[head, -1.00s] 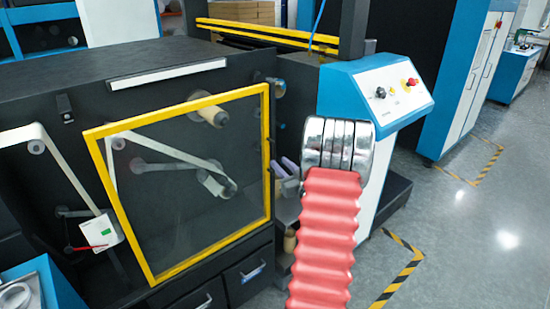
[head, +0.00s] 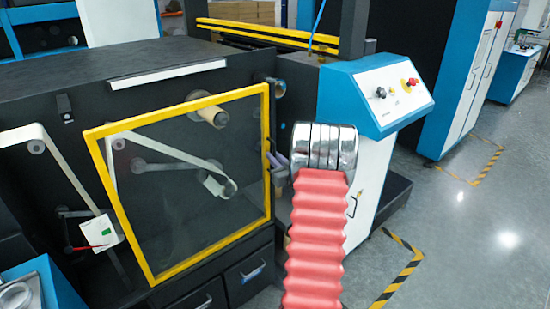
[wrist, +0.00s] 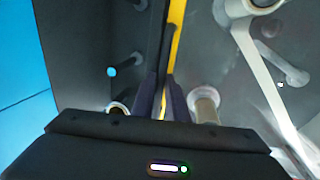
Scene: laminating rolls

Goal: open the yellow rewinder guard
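The yellow rewinder guard (head: 178,112) is a yellow frame around a clear panel on the front of the dark machine. It looks closed in the head view. Its dark handle (head: 270,150) is at the right edge of the frame. My gripper (head: 278,160) is at this handle, partly hidden behind my wrist. In the wrist view the two dark fingers of my gripper (wrist: 161,95) stand close together on either side of the dark handle bar (wrist: 168,45). The yellow frame edge (wrist: 176,15) runs just behind it. The fingers look shut on the handle.
A blue and white control console (head: 370,95) with a red button stands just right of my wrist. White web and rollers (head: 215,185) show through the panel. Drawers (head: 250,275) are below the guard. Open grey floor (head: 480,235) lies to the right.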

